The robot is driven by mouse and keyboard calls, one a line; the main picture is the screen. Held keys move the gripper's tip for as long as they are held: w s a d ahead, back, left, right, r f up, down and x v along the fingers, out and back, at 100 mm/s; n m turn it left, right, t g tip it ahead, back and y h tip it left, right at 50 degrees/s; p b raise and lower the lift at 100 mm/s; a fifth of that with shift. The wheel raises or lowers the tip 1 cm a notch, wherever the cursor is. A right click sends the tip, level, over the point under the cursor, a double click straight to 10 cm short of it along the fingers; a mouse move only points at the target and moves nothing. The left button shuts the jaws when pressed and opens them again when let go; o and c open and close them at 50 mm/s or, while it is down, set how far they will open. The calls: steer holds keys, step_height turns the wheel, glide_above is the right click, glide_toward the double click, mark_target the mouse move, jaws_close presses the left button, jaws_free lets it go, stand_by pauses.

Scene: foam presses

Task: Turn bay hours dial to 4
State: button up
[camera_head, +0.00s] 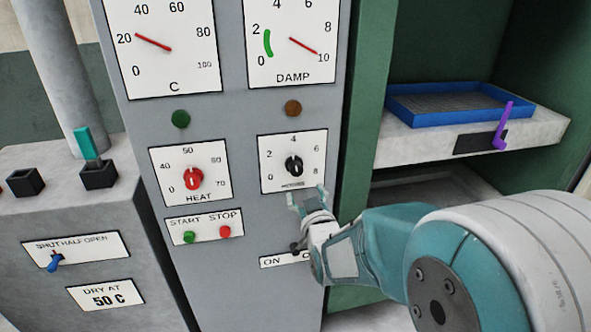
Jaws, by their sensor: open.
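The hours dial is a black knob (294,166) on a white plate (268,178) marked 0, 2, 4, 6 and 8, with 4 at the top. The setting of its pointer is too small to read surely. The word under the knob is too small to read. My gripper (307,194) is open and empty just below and slightly right of the knob, at the plate's lower edge. Its fingers point up toward the knob and appear apart from it.
A red HEAT knob (193,179) is left of the dial, above START and STOP buttons (205,233). A small black switch (297,247) on the ON plate lies close to my gripper. A blue tray (405,117) sits on a shelf at right, with a purple lever (503,128).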

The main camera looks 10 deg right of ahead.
mark_target(297, 172)
steer(key=w, duration=1)
steer(key=shift+w, duration=0.15)
steer(key=c, duration=1.1)
